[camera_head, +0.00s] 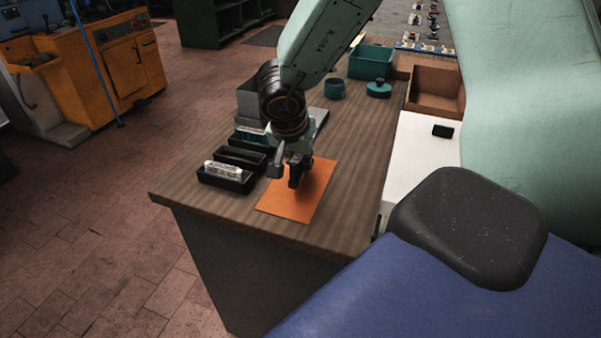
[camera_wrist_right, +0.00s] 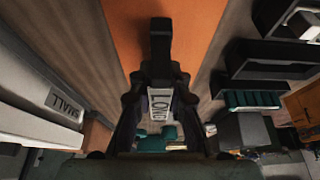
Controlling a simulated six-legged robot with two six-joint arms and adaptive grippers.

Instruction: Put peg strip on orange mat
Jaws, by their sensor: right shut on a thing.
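The orange mat (camera_head: 290,207) lies flat near the front end of the wooden bench; it also shows in the wrist view (camera_wrist_right: 195,25). My right gripper (camera_head: 297,174) points down over the mat's upper part. In the wrist view (camera_wrist_right: 160,62) its fingers are closed together on a dark narrow piece (camera_wrist_right: 160,40), which I take to be the peg strip. The fingers hide much of it, and I cannot tell whether it touches the mat. My left gripper is not in view.
Black trays (camera_head: 226,178) stand left of the mat, the nearest holding a pale, ribbed part (camera_head: 222,169). Bench space right of the mat is clear.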

